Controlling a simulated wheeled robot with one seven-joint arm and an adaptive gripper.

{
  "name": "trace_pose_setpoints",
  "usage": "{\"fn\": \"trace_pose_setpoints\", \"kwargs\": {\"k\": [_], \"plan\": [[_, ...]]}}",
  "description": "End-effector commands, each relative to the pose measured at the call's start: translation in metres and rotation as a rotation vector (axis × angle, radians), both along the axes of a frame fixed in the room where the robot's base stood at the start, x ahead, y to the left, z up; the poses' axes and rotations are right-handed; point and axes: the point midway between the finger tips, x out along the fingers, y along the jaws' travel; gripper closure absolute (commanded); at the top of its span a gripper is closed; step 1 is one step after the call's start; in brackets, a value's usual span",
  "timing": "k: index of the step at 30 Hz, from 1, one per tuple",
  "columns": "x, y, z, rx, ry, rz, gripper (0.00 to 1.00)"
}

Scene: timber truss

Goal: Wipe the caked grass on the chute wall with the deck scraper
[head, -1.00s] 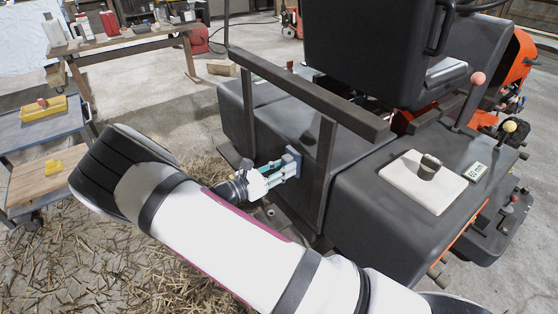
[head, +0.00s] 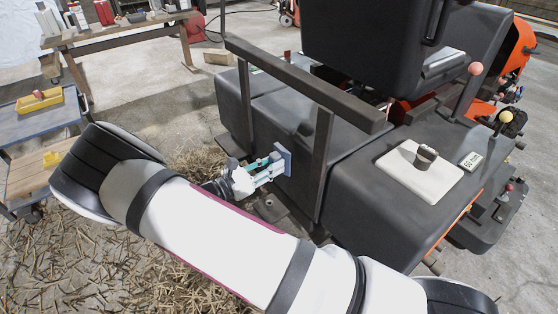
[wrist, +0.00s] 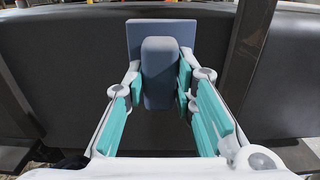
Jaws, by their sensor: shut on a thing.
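My gripper (head: 262,171) is shut on the deck scraper (head: 282,158), a blue-grey block with a wider flat plate at its far end. In the wrist view the scraper (wrist: 160,72) sits between the teal finger pads, its plate facing the dark wall. The plate is at or very near the mower's dark side wall (head: 262,125); I cannot tell if it touches. No caked grass shows on the wall in either view; the scraper and gripper cover part of it.
A dark frame post (head: 321,160) stands just right of the scraper, under a long rail (head: 300,82). A cart with a yellow tray (head: 40,101) is at left and a workbench (head: 120,32) behind. Straw (head: 90,250) covers the floor.

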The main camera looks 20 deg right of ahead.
Motion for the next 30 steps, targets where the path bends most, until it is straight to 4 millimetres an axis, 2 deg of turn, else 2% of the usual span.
{"fn": "trace_pose_setpoints", "kwargs": {"k": [6,19,30], "plan": [[-0.004,0.013,0.000,0.000,0.000,0.002,1.00],[-0.005,0.018,0.000,0.002,0.000,0.004,1.00],[-0.013,0.043,0.000,0.001,0.000,0.004,1.00]]}}
